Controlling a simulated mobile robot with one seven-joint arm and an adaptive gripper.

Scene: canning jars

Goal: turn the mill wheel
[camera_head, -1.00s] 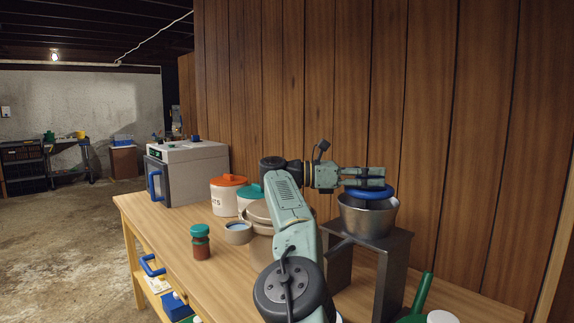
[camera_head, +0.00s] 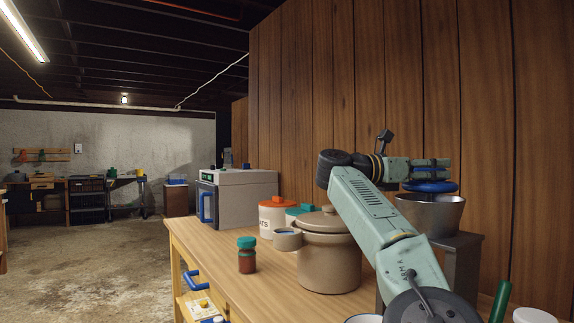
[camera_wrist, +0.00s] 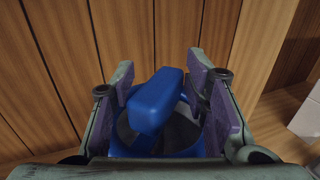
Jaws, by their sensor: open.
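The mill wheel (camera_head: 430,187) is a blue ring above a grey metal hopper bowl (camera_head: 432,212), which rests on a dark metal stand (camera_head: 465,262). My gripper (camera_head: 440,170) lies level just above the wheel, pointing right in the head view. In the wrist view the wheel (camera_wrist: 188,148) shows below and between the fingers, with a thick blue bar or knob (camera_wrist: 155,100) rising toward the camera. My gripper (camera_wrist: 165,85) is open, with purple pads on either side of this blue part. Whether a pad touches it I cannot tell.
A large tan lidded crock (camera_head: 328,255) stands on the wooden bench (camera_head: 222,262) left of the stand. A red jar with green lid (camera_head: 246,256), white canisters (camera_head: 272,218) and a grey appliance (camera_head: 245,197) stand farther left. A wood-panelled wall (camera_head: 350,90) rises close behind.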

